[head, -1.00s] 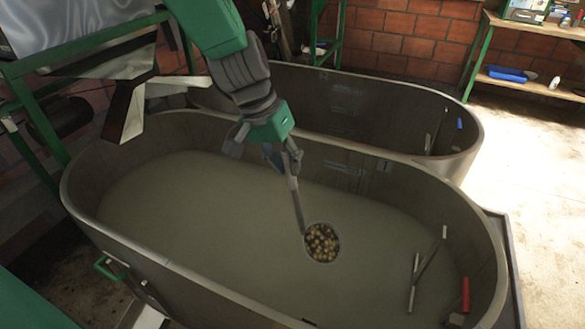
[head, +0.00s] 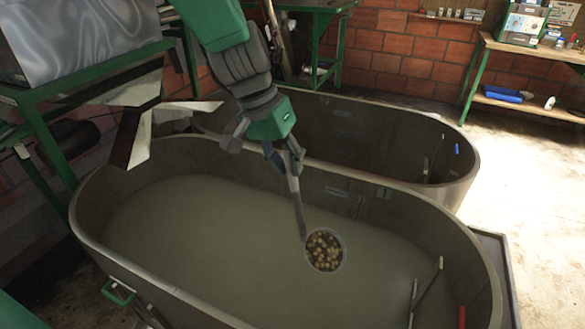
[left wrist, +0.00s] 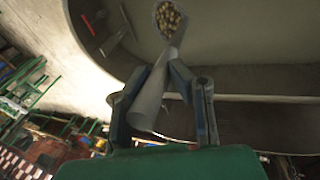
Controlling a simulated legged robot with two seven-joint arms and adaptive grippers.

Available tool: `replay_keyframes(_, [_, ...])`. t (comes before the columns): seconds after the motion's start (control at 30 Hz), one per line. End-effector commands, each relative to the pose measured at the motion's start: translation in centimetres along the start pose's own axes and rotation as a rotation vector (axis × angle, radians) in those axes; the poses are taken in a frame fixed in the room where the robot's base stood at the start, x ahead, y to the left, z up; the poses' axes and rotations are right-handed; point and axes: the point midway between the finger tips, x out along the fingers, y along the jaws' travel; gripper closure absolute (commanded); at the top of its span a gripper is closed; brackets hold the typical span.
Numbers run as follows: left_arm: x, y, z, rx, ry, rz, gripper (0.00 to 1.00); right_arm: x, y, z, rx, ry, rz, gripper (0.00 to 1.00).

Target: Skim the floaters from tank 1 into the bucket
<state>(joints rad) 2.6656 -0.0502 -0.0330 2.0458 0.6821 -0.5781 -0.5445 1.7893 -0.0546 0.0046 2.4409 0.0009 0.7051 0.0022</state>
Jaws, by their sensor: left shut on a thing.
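My left gripper (head: 284,163) is shut on the grey handle of a round skimmer (head: 324,250). The skimmer holds a heap of small tan and brown floaters (head: 323,245). It hangs over the right-middle of the near tank (head: 90,240), which holds murky grey-green liquid; I cannot tell whether the skimmer touches the surface. In the left wrist view, the gripper (left wrist: 165,95) closes around the handle (left wrist: 152,100), with the filled skimmer head (left wrist: 168,18) beyond it. No loose floaters are clearly visible on the liquid. The bucket and my right gripper are not in view.
A second tank (head: 400,130) stands behind the near one. Thin rods (head: 428,285) and a red-handled item (head: 462,316) are at the near tank's right end. A metal chute (head: 140,110) is at left. A shelf (head: 525,105) stands at the far right, with open floor before it.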

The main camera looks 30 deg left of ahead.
Motion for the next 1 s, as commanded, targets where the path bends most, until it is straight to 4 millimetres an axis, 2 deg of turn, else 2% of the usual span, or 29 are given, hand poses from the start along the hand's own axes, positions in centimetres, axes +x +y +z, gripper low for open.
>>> replay_keyframes(0.03, [-0.8, 0.4, -0.2, 0.002, 0.004, -0.002, 1.00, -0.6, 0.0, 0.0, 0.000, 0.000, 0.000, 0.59])
replay_keyframes(0.37, [-3.8, 1.7, -0.6, 0.002, 0.003, -0.005, 1.00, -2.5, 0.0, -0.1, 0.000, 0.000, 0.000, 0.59])
replay_keyframes(1.0, [-9.3, 3.1, -1.4, 0.001, 0.002, -0.001, 1.00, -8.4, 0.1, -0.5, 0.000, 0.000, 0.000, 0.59])
